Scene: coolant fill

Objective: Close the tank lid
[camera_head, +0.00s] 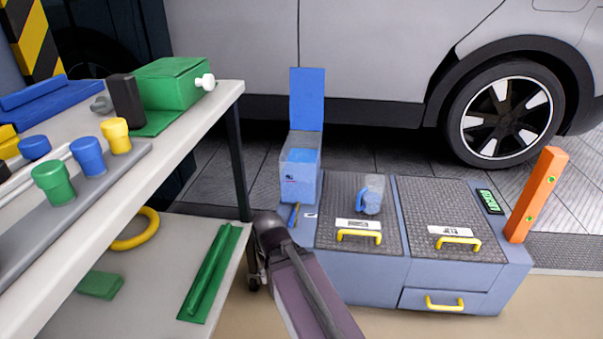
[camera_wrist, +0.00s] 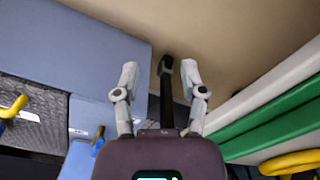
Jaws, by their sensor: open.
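The tank (camera_head: 300,182) is a clear-walled box with blue liquid inside, standing at the left end of the blue cabinet. Its blue lid (camera_head: 307,98) stands upright at the tank's back, so the tank is open on top. My gripper (camera_wrist: 160,75) shows in the wrist view with its two fingers spread and nothing between them. It points down past the cabinet side toward the tan floor. In the head view my arm reaches up from the bottom to just left of the cabinet, and its fingers cannot be made out. The wrist view does not clearly show the tank or lid.
A clear jug (camera_head: 374,190) with a blue handle stands on the cabinet's left hatch (camera_head: 335,215). An orange post (camera_head: 536,195) rises at the right. A workbench (camera_head: 190,130) with a lower shelf (camera_head: 165,290) is close on the left. A car (camera_head: 380,50) stands behind.

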